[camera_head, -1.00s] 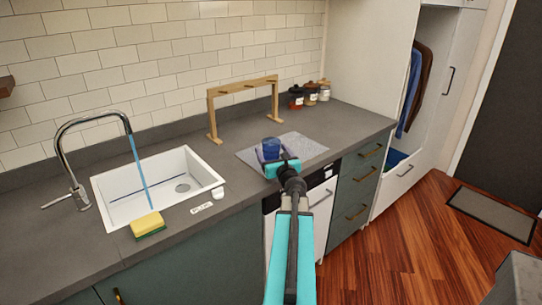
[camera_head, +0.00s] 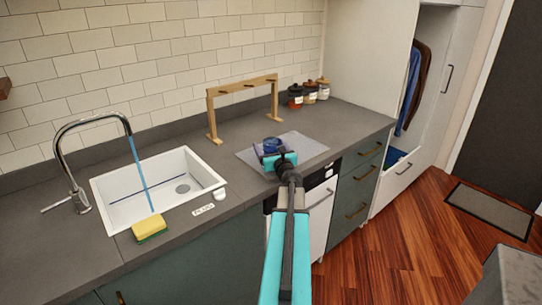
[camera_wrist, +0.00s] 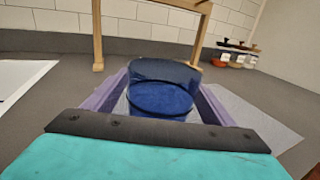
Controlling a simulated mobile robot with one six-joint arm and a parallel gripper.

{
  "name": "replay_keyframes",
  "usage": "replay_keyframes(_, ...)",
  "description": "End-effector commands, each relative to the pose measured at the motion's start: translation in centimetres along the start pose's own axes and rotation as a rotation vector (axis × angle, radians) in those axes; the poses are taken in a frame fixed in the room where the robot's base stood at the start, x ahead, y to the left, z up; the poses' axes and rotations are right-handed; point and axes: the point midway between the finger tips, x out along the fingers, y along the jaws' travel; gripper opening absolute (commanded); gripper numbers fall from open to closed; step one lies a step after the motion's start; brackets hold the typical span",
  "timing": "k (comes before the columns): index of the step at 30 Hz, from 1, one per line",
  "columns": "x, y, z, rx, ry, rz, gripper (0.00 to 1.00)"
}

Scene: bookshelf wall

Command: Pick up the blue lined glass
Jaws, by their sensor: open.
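The blue glass (camera_head: 272,143) stands upright on a grey mat (camera_head: 305,148) on the counter. In the wrist view the blue glass (camera_wrist: 160,92) sits between the two purple fingers of my gripper (camera_wrist: 158,100), with its rim facing the camera. My gripper (camera_head: 271,155) is open, with a finger on each side of the glass. The gripper's teal body hides the lower front of the glass in the head view. I cannot tell whether either finger touches the glass.
A wooden rack (camera_head: 243,90) stands behind the mat. Several lidded jars (camera_head: 310,93) stand at the back right. A white sink (camera_head: 112,192) with a running tap is at left, with a yellow sponge (camera_head: 149,226) at its front edge.

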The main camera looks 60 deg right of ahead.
Motion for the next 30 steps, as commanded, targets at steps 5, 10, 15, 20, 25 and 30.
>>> replay_keyframes(5,-0.05,-0.27,-0.02,0.000,0.000,-0.003,0.78)
replay_keyframes(10,-0.08,-0.47,-0.02,0.000,0.000,-0.005,0.78)
replay_keyframes(15,-0.10,-0.54,-0.01,0.000,0.000,-0.006,0.78)
replay_keyframes(20,-0.11,-0.58,-0.01,0.000,0.000,-0.006,0.53)
replay_keyframes(25,-0.12,-0.61,0.04,0.000,-0.001,-0.007,0.28)
replay_keyframes(30,-0.13,-0.64,0.03,0.000,0.000,-0.007,0.24)
